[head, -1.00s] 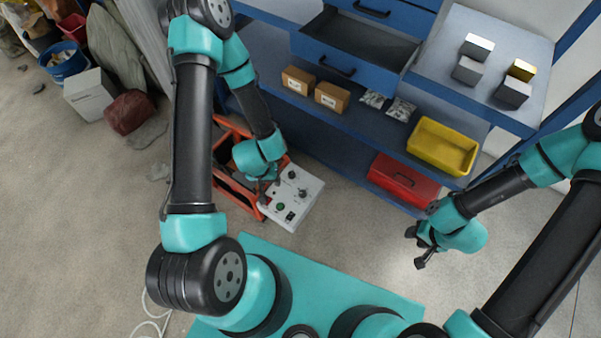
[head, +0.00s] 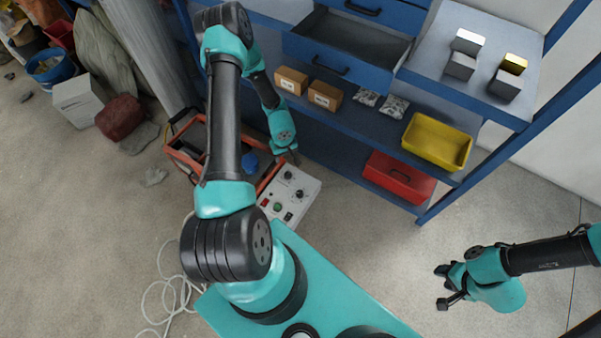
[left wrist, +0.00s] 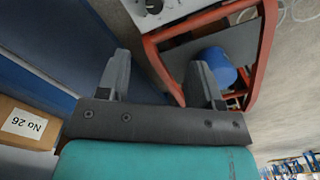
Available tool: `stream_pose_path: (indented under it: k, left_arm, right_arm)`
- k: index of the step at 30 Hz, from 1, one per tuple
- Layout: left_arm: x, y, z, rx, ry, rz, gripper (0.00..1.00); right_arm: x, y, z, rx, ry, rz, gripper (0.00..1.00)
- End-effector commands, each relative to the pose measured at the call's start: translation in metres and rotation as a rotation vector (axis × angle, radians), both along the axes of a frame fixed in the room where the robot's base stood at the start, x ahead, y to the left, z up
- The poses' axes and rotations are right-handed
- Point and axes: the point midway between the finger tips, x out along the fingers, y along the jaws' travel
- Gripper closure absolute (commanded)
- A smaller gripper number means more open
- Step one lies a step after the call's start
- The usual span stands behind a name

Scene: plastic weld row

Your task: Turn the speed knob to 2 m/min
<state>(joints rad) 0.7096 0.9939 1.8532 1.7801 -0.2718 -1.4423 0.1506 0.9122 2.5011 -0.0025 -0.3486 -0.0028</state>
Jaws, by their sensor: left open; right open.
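The white control panel (head: 292,203) is on the orange-framed machine (head: 182,153), with dark knobs, a green button and a red part on its face. One dark knob (head: 288,174) is near its top edge and another dark knob (head: 299,193) lies lower right; their markings are too small to read. My left gripper (head: 291,159) is open and empty, just beyond the panel's top edge, apart from the knobs. In the left wrist view the panel (left wrist: 172,10) shows at the top edge, beyond the open fingers. My right gripper (head: 444,287) is open and empty over the floor at right.
A blue object (head: 249,163) sits inside the orange frame. White cable lies on the floor at lower left.

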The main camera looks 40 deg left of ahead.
Motion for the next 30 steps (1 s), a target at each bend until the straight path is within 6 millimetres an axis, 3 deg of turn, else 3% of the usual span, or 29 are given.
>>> stream_pose_path:
  k: [4, 19, 30]
  left_arm:
    - [0.003, 0.011, -0.003, -0.003, 0.0, 0.041, 0.4]
    - [0.004, 0.01, -0.01, -0.005, 0.001, 0.041, 0.4]
    - [0.004, 0.01, -0.056, -0.005, 0.003, 0.04, 0.4]
  right_arm:
    - [0.0, 0.0, 0.0, 0.0, 0.0, 0.001, 0.57]
    - [0.0, 0.0, 0.0, 0.0, 0.0, 0.001, 0.57]
    - [0.0, 0.0, 0.0, 0.0, 0.0, 0.0, 0.57]
